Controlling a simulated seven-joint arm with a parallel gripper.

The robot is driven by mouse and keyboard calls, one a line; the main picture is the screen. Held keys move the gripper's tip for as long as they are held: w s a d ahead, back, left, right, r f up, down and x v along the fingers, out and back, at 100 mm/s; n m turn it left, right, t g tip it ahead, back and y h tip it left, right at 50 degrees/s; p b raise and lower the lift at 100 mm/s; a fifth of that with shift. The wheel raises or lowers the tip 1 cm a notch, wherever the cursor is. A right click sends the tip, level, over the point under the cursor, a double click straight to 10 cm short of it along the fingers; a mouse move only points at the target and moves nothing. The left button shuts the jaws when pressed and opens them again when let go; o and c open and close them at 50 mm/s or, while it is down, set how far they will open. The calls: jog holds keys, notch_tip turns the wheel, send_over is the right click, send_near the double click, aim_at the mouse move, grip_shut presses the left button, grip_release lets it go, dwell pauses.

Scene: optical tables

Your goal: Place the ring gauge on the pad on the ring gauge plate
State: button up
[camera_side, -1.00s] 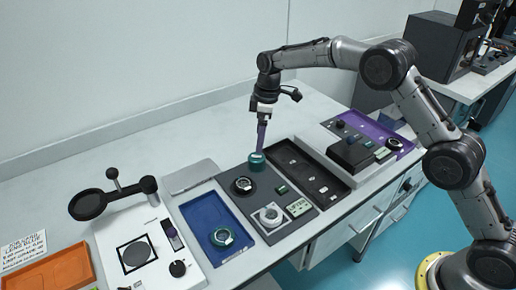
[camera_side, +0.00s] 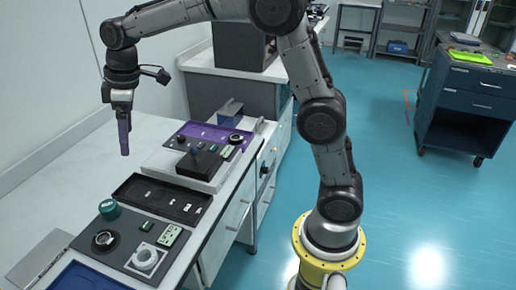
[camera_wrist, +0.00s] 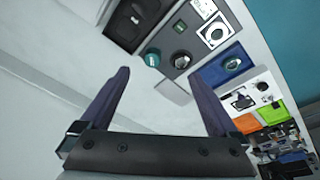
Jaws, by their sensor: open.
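My gripper (camera_side: 124,152) hangs in the air, fingers down, above and behind the dark grey plate (camera_side: 128,222). In the wrist view my gripper (camera_wrist: 162,78) has its two purple fingers wide apart with nothing between them. On the plate a teal cylinder (camera_side: 109,208) stands at the far corner, with a dark round ring-like piece (camera_side: 104,241) in front of it. A white square with a round ring piece (camera_side: 146,257) lies at the near side. The wrist view also shows the teal cylinder (camera_wrist: 152,60) and white square (camera_wrist: 216,31). Which piece is the ring gauge or pad I cannot tell for sure.
A blue tray (camera_side: 88,277) is nearest. Bare white table is at the left.

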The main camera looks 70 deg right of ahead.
jog(key=s+d+r+m+t, duration=0.1)
jog(key=s+r+m, duration=0.1)
jog(key=s, duration=0.5)
jog(key=s+d+r+m+t, duration=0.1)
jog(key=s+d+r, duration=0.15)
jog(key=s, duration=0.55)
jog(key=s+f+m, duration=0.2)
jog(key=s, duration=0.6)
jog(key=s+d+f+m+t, duration=0.1)
jog(key=s+f+m, duration=0.1)
jog(key=s, duration=0.6)
jog(key=shift+f+h, duration=0.4)
jog(key=shift+f, duration=0.1)
